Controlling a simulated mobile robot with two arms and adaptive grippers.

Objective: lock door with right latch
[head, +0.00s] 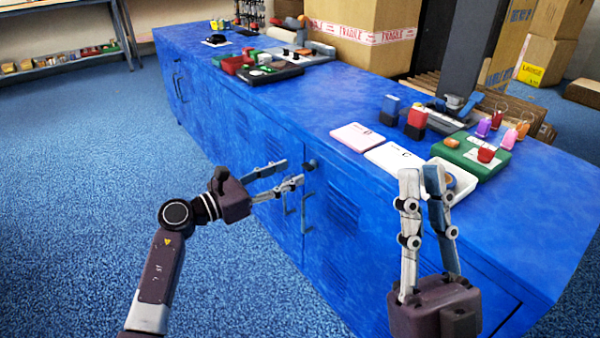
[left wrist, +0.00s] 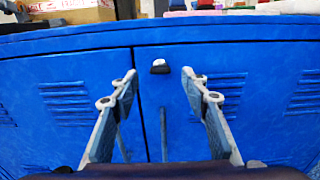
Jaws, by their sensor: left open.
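The blue cabinet (head: 340,215) has two doors that meet below the countertop, each with a vertical bar handle. The right latch is a small dark knob (head: 311,164) at the top of the right door, beside the seam. In the left wrist view the latch (left wrist: 160,66) shows between my fingertips, with the right door's handle (left wrist: 163,132) below it. Both doors look closed. My left gripper (head: 293,173) is open and empty, pointing at the latch, apparently short of it. My right gripper (head: 420,172) is open and empty, raised in front of the cabinet's right part.
On the countertop near my right gripper are a pink card (head: 357,137), a white card (head: 393,158), a white tray (head: 466,181) and a green box (head: 470,154). Large cartons (head: 365,30) stand behind. The blue floor (head: 90,190) on the left is clear.

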